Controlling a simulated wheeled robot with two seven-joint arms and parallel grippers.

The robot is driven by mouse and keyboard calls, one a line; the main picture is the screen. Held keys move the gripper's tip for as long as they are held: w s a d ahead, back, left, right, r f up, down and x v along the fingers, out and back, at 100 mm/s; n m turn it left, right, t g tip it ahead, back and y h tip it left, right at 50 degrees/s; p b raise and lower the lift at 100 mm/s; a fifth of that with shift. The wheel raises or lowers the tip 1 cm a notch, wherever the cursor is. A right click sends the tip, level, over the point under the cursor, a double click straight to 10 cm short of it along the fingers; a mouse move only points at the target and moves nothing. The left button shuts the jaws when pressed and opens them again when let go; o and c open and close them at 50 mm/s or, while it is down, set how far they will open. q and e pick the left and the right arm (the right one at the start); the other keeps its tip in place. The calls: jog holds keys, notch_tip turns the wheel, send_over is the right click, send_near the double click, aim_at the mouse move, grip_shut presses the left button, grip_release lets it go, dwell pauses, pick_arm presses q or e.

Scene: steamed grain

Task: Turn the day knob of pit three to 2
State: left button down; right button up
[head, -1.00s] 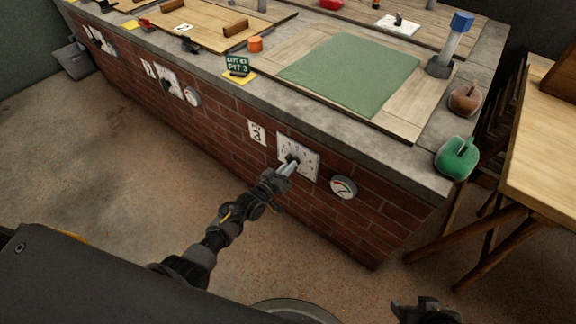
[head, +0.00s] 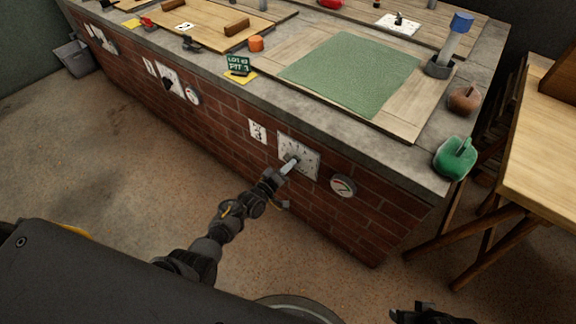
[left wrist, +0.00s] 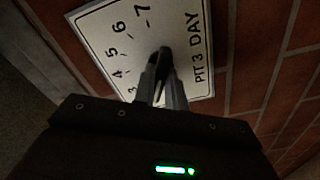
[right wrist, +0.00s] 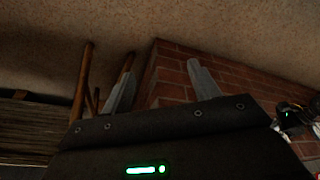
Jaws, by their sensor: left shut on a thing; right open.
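The day knob (left wrist: 164,55) of pit three is dark and sits on a white dial plate (head: 309,168) on the brick front. The left wrist view shows the plate (left wrist: 190,83) marked PIT 3 DAY, with 3 to 7 visible; the lower numbers are hidden by my gripper. My left gripper (head: 290,166) is shut on the knob, and its fingers (left wrist: 162,85) also show in the left wrist view. I cannot tell which number the knob points to. My right gripper (right wrist: 160,78) is open and empty, low at the right, away from the dial.
A round gauge (head: 343,186) is right of the dial, and a sign with a 3 (head: 258,131) is left of it. More dials and gauges run along the wall to the left. A wooden table (head: 540,170) stands at the right. The floor before the wall is clear.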

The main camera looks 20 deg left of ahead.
pick_arm(q)
jog(key=shift+f, duration=0.1)
jog(key=c, duration=1.4)
grip_release()
jog(key=shift+c, duration=0.2)
jog(key=shift+s, duration=0.1)
jog(key=p+v, duration=0.2)
jog(key=v, duration=0.8)
jog(key=shift+s, duration=0.3)
pick_arm(e)
jog(key=x, duration=0.5)
jog(key=shift+s+a+f, duration=0.1)
jog(key=shift+s+f, duration=0.1)
jog(key=shift+s, duration=0.05)
pick_arm(q)
jog(key=shift+a, duration=0.1)
